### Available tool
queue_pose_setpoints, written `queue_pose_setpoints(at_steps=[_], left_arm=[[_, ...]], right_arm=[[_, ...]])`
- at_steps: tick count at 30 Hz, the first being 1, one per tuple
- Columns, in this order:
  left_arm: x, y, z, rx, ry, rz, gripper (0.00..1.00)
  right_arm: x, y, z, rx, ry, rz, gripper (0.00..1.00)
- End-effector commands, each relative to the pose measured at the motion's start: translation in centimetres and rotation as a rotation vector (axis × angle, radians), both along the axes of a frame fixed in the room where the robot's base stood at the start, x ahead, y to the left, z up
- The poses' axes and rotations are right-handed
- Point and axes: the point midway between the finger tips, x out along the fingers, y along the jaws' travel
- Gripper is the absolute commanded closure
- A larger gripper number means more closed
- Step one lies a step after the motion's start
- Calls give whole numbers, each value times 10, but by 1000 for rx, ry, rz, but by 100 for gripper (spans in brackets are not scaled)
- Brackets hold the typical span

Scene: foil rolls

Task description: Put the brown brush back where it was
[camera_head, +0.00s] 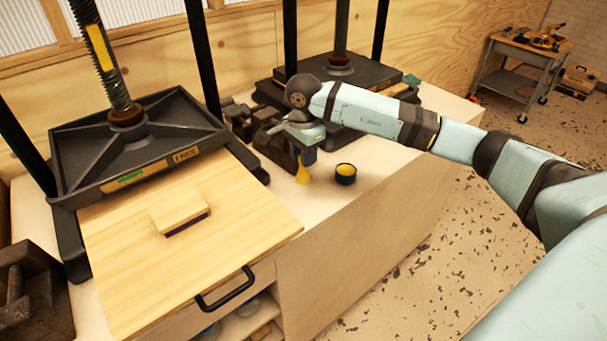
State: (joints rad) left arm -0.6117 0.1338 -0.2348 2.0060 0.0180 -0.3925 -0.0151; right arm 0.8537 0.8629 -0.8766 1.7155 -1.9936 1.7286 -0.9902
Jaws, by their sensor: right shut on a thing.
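My right gripper (305,155) is at the middle of the view, over the light worktop (318,205) just left of a small dark cup. It points down and is shut on what looks like the brown brush (303,175). Only the brush's yellowish lower end shows below the fingers; the rest is hidden by the gripper. I cannot tell whether this end touches the worktop. The dark cup (346,180) has yellow contents and stands upright, apart from the brush. My left gripper is not in view.
A black screw press (75,160) stands at left behind a wooden board (125,250) bearing a small block (178,209). A second press (350,72) and dark metal parts (262,125) stand behind my right gripper. Worktop right of the cup is clear.

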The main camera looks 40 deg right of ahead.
Motion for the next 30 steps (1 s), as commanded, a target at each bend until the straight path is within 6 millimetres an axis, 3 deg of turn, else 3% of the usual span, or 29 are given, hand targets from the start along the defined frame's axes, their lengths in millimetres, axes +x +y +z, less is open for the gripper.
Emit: queue_pose_setpoints(at_steps=[16, 26, 27, 30], left_arm=[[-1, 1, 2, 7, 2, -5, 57], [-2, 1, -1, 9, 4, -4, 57], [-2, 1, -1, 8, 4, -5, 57], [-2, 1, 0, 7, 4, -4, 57]], right_arm=[[0, 0, -64, 1, 0, -1, 96], [0, 0, -70, 0, -2, 0, 96], [0, 0, -70, 0, -2, 0, 68], [0, 0, -69, 0, -2, 0, 47]])
